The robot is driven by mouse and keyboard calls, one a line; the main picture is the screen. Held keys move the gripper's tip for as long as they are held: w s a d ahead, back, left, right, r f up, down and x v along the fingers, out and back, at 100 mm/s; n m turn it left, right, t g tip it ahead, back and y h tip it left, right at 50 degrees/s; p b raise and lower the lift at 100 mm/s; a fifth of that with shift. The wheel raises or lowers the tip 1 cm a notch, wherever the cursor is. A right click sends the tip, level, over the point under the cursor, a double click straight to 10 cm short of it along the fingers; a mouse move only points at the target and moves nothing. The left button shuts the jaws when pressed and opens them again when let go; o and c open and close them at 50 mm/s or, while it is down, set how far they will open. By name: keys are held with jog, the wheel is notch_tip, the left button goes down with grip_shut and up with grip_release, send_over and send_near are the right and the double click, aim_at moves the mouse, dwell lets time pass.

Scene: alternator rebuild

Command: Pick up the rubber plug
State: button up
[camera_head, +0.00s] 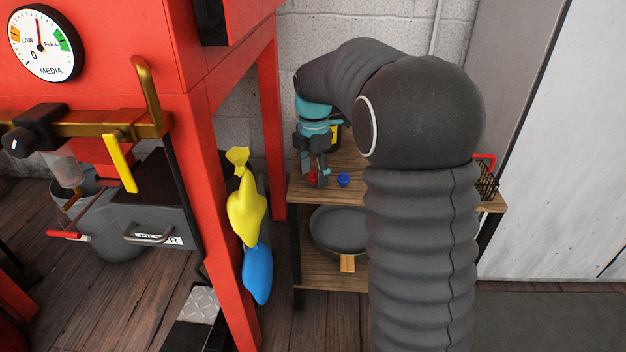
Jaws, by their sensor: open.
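My gripper (317,178) is open and points down over the left part of a wooden shelf top (349,196). A small red piece (312,177) lies on the shelf at the fingertips. I cannot tell whether the fingers touch it. A small blue knobbed piece (343,179) lies on the shelf just right of the fingers, apart from them. Both are too small to tell which one is the rubber plug. My arm hides much of the shelf's middle and right.
A yellow-labelled dark container (335,136) stands behind my gripper. A red-handled wire basket (486,178) is at the shelf's right end. A round dark pan (340,230) sits on the lower shelf.

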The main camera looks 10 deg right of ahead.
aim_at(314, 171)
jog(key=shift+f, duration=0.15)
jog(key=c, duration=1)
jog(key=shift+o, duration=0.2)
notch_tip(314, 171, up, 4)
jog(key=shift+p, duration=0.6)
jog(key=s+d+r+p, duration=0.4)
jog(key=d+r+p, duration=0.1)
jog(key=d+r, duration=0.6)
jog(key=shift+p, duration=0.3)
jog(key=shift+w, duration=0.1)
